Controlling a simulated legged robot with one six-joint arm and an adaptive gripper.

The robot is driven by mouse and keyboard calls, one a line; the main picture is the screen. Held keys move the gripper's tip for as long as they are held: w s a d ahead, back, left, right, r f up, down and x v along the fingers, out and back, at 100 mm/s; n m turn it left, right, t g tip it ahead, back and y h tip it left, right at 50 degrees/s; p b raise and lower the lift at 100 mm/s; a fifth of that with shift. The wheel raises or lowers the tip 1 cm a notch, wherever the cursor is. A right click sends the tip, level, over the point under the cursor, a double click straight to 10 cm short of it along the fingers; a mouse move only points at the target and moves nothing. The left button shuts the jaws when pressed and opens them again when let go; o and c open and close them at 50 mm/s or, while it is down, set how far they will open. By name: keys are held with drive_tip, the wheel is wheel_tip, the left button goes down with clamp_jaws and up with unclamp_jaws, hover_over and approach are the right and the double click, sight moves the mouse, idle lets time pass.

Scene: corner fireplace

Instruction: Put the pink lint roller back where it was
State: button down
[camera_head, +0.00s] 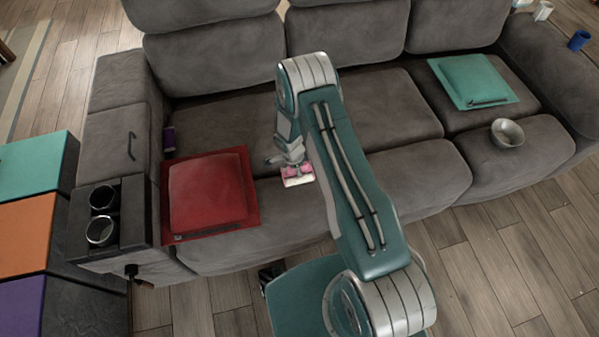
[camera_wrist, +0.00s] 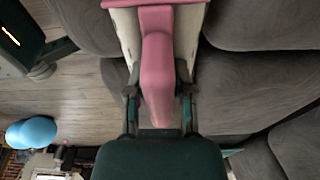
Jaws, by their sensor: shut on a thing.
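The pink lint roller (camera_wrist: 157,70) is in my gripper (camera_wrist: 160,100), with its pink handle between the two fingers in the wrist view. Its white roller part shows at the top of that view. In the head view my gripper (camera_head: 290,168) is over the sofa's front edge, right of the red cushion, and the pink and white roller (camera_head: 298,175) shows at its tip. Whether the roller touches the seat cannot be told. The grey sofa (camera_head: 400,115) fills the middle of the head view.
A red cushion (camera_head: 208,192) lies on the left seat, a teal cushion (camera_head: 473,80) and a metal bowl (camera_head: 507,133) on the right seat. The middle seats look mostly clear. Cup holders (camera_head: 101,216) are at left.

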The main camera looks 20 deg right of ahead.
drive_tip(key=shift+w+d+f, duration=0.3)
drive_tip(key=shift+w+f, duration=0.1)
drive_tip(key=shift+f, duration=0.2)
drive_tip(key=shift+w+f, duration=0.15)
drive_tip(key=shift+f, duration=1.55)
drive_tip(key=shift+f, duration=0.1)
drive_tip(key=shift+c, duration=2.4)
unclamp_jaws()
